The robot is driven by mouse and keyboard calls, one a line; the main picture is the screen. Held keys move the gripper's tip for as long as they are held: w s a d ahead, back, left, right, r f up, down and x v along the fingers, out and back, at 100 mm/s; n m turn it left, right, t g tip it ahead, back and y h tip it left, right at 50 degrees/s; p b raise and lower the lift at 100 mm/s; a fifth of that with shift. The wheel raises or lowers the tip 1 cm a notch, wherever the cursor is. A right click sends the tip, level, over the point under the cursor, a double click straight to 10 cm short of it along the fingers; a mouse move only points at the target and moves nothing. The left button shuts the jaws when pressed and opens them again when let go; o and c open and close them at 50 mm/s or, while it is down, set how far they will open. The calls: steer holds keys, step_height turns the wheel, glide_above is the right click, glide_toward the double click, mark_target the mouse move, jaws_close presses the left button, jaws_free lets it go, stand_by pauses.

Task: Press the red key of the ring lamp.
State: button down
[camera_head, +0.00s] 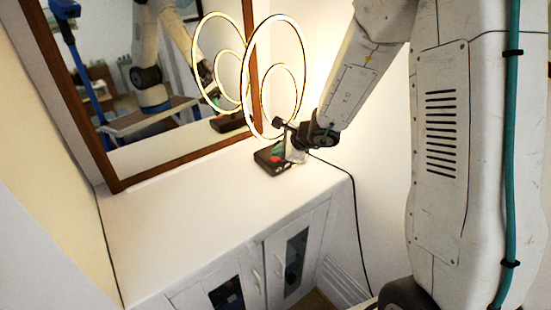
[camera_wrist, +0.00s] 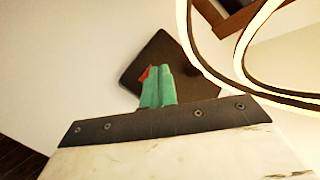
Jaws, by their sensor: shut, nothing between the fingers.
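The ring lamp (camera_head: 302,65) stands on the white cabinet, with its rings glowing. Its dark base (camera_head: 270,166) lies at the foot of the rings, and the base also shows in the wrist view (camera_wrist: 190,60). The red key (camera_head: 276,158) is on the base; in the wrist view, only a small red part (camera_wrist: 145,73) shows at the left edge of my fingers. My gripper (camera_head: 280,149) has its green fingers shut together and empty, over the base right by the key. The fingers (camera_wrist: 154,70) hide most of the key, and I cannot tell whether they touch it.
The white cabinet top (camera_head: 190,215) is clear in front and to the left of the lamp. A black cable (camera_head: 357,215) hangs at the cabinet's right side.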

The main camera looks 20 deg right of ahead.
mark_target(278, 159)
steer(key=shift+f, duration=0.4)
stand_by(0.4)
stand_by(0.4)
steer(key=shift+r, duration=0.85)
steer(key=shift+r, duration=2.5)
